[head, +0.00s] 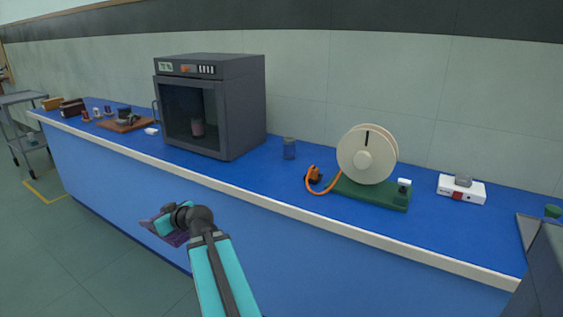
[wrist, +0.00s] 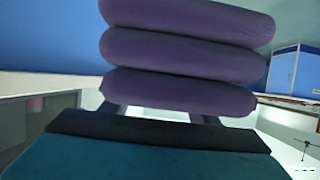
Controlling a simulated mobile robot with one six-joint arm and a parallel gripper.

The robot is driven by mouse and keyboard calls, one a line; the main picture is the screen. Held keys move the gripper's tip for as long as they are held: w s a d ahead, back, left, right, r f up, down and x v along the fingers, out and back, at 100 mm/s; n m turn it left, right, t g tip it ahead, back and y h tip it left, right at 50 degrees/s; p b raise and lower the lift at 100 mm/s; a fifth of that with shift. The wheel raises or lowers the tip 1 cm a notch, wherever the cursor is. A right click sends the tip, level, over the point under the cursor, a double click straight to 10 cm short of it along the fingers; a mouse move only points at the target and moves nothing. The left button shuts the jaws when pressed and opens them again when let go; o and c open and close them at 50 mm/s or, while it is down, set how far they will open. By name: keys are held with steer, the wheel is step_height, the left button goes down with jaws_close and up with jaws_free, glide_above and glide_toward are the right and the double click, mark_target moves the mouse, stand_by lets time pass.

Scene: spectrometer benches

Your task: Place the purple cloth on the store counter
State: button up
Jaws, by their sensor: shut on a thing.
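The purple cloth (wrist: 185,45) fills the upper middle of the wrist view as a stack of thick folds. My gripper (wrist: 160,112) is shut on it, with the two fingers showing just below the lowest fold. In the head view the cloth (head: 177,238) shows as a small purple patch at the end of my arm, partly hidden by my gripper (head: 165,222). It is held in front of the counter's blue front, apart from the counter top. A long blue counter (head: 270,178) with a pale edge runs along the wall; I cannot tell whether it is the store counter.
A dark oven-like cabinet (head: 240,105) stands on the counter. To its right are a small jar (head: 289,149), a cream reel (head: 355,150) on a green base, and a white box (head: 461,190). Several small items and a brown board (head: 122,125) lie left. A trolley (head: 22,98) stands far left.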

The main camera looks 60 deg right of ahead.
steer(key=s+d+r+p, duration=0.4)
steer(key=s+d+p, duration=0.1)
steer(key=s+d, duration=0.2)
steer(key=s+d+r+p, duration=0.5)
steer(key=s+d, duration=0.2)
steer(key=s, duration=0.3)
steer(key=s+d+r+p, duration=0.4)
steer(key=s+d+p, duration=0.2)
steer(key=s, duration=0.3)
steer(key=shift+s+d+r+y, duration=0.2)
steer(key=shift+d+r+y, duration=0.15)
steer(key=shift+d, duration=0.45)
steer(key=shift+r, duration=0.1)
steer(key=p, duration=0.5)
glide_above(257, 174)
steer(key=shift+d+f, duration=0.1)
steer(key=shift+f, duration=0.65)
steer(key=shift+w, duration=0.1)
steer(key=shift+f, duration=0.15)
steer(key=shift+f+p, duration=0.7)
steer(key=shift+f, duration=0.9)
steer(key=shift+f, duration=0.1)
